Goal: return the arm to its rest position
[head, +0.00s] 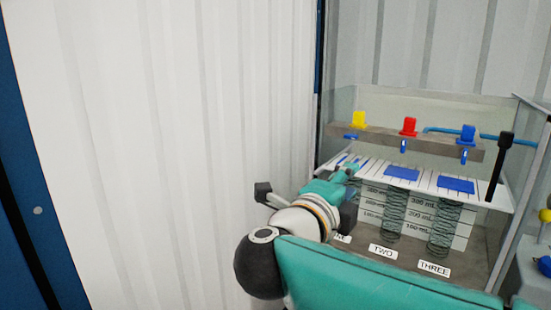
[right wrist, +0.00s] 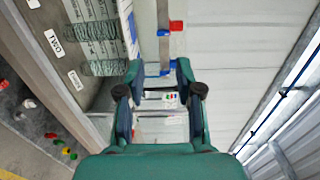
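My right arm, teal with a dark round joint and a white wrist, reaches from the bottom right of the head view toward the pump rig. Its right gripper (head: 347,172) is in front of the left end of the rig's white top plate (head: 420,184) and hides part of that end. I cannot tell from the head view whether it touches the plate. In the right wrist view the right gripper's fingers (right wrist: 160,66) are spread apart with nothing held between them. My left gripper is not in view.
A bar (head: 380,140) carries yellow (head: 359,119), red (head: 409,126) and blue (head: 468,133) valves above the plate. Coiled springs (head: 394,212) stand below, by labels. A black lever (head: 500,165) stands at right. A white corrugated wall (head: 150,150) fills the left.

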